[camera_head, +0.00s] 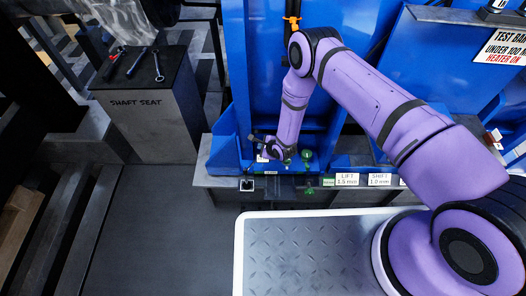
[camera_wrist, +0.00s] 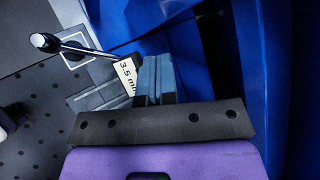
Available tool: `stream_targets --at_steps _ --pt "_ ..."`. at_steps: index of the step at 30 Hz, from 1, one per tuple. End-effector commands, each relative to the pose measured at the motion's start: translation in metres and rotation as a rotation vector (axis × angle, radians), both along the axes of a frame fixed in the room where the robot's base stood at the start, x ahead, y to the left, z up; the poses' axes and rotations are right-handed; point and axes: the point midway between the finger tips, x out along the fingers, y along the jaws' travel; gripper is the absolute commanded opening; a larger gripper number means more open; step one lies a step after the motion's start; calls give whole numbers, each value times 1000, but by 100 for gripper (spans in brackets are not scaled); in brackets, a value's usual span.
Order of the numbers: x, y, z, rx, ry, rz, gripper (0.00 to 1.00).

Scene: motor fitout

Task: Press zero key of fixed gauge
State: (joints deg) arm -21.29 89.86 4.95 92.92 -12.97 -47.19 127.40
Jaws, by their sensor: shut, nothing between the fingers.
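My gripper (camera_wrist: 156,76) is shut and empty in the wrist view, its two grey-blue fingers side by side. A white label reading "3.5 m", cut off by the fingers (camera_wrist: 127,74), is just left of the fingertips; I cannot tell if they touch it. In the head view my gripper is at the left end of the work ledge, in front of the blue frame, mostly hidden by my wrist. The fixed gauge and its zero key cannot be clearly made out in either view.
A lever with a ball knob (camera_wrist: 46,42) sticks out left of the fingers. Green knobs (camera_head: 306,155) and signs reading "LIFT 1.5 mm" (camera_head: 347,180) and "SHIFT 1.0 mm" (camera_head: 380,180) are right of my wrist. The shaft seat stand (camera_head: 150,118) with tools is at left. Dark floor is clear.

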Motion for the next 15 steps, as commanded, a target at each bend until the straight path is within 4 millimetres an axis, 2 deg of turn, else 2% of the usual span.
stream_targets --at_steps 15 --pt "0 0 -7 1 0 -2 0"
